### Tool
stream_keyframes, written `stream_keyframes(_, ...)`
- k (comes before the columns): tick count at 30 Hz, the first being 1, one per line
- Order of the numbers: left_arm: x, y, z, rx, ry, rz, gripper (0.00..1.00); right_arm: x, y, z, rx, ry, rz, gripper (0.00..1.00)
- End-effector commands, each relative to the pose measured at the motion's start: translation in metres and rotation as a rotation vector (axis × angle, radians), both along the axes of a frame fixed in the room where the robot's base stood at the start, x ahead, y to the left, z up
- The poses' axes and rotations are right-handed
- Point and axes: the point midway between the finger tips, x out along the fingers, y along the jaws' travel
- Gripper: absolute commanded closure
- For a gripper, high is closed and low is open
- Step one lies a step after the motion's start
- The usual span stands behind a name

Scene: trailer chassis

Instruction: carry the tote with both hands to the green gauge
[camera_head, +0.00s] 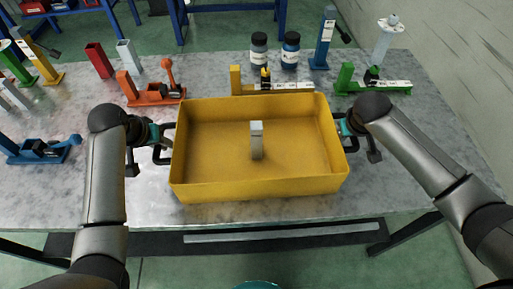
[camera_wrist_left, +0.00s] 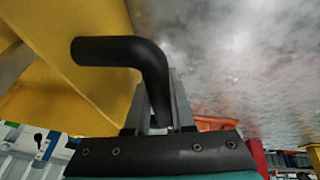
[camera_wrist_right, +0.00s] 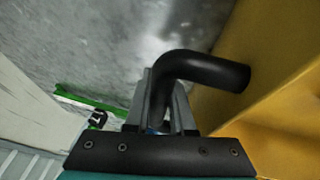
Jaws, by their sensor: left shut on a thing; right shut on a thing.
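The yellow tote (camera_head: 258,188) is in front of me over the near middle of the table, with a grey upright block (camera_head: 257,140) inside. My left gripper (camera_head: 160,143) is shut on the black handle on its left side; the handle (camera_wrist_left: 120,52) fills the left wrist view. My right gripper (camera_head: 345,128) is shut on the right handle, which also shows in the right wrist view (camera_wrist_right: 205,68). The tote looks level; I cannot tell whether it touches the table. A green gauge-like device (camera_head: 372,84) lies at the back right, apart from the tote.
A yellow device (camera_head: 270,86) lies right behind the tote. An orange device (camera_head: 150,93) is behind left, a blue one (camera_head: 40,150) far left. Two jars (camera_head: 290,50) and a blue post (camera_head: 325,40) stand at the back. Bare grey tabletop (camera_head: 415,125) shows on the right.

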Motion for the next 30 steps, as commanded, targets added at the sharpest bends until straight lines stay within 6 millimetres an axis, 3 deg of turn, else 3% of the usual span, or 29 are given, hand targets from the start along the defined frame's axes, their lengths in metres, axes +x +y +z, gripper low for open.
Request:
stream_keyframes(17, 0.001, 0.001, 0.006, 0.002, -0.004, 0.001, 1.00, 0.001, -0.001, 0.006, -0.002, -0.003, -0.001, 1.00)
stream_keyframes(30, 0.001, 0.001, 0.037, 0.002, -0.004, 0.001, 1.00, 0.001, -0.001, 0.037, -0.002, -0.003, -0.001, 1.00)
